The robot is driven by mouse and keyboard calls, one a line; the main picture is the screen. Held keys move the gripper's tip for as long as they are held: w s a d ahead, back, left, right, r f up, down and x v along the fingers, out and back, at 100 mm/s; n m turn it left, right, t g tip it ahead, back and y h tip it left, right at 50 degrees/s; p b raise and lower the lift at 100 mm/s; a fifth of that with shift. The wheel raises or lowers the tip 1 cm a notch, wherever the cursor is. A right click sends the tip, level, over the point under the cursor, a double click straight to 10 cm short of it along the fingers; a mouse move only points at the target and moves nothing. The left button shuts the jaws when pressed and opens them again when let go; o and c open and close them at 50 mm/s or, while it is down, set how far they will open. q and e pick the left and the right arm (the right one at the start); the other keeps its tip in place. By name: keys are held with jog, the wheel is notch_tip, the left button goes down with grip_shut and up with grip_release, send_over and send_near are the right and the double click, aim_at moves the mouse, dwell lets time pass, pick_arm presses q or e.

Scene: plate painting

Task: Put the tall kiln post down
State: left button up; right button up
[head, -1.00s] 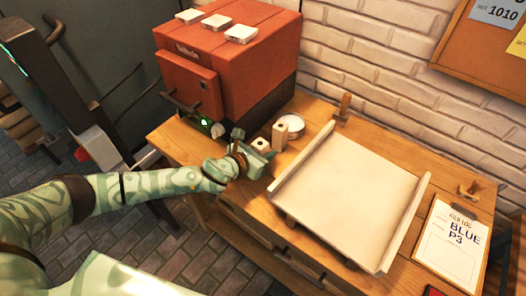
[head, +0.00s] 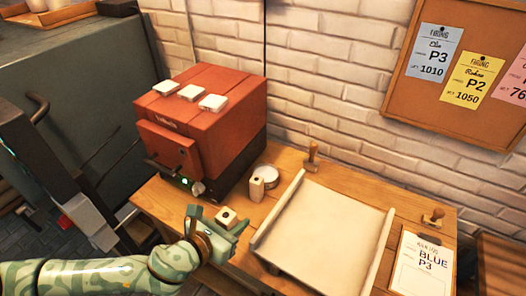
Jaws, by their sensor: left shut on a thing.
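My left gripper (head: 232,229) is shut on a pale kiln post (head: 227,215). The post's square top, with a dark hole, stands out above the jaws and looks roughly upright. Its lower part is hidden by the gripper, so I cannot tell whether it touches the table. My right gripper is not in view.
A red kiln (head: 225,125) with several white tiles on top stands behind. A large pale board (head: 330,230) with raised side strips fills the table's middle. A clipboard (head: 422,268) lies at right.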

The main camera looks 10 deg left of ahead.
pick_arm(q)
jog(key=w+a+r+n+t+y+b, duration=0.1)
jog(key=w+a+r+n+y+b, duration=0.2)
jog(key=a+r+n+y+b, duration=0.2)
notch_tip(320, 180, up, 4)
jog(key=shift+w+a+r+y+b, duration=0.15)
jog(key=shift+a+y+b, duration=0.2)
jog(key=shift+a, duration=0.8)
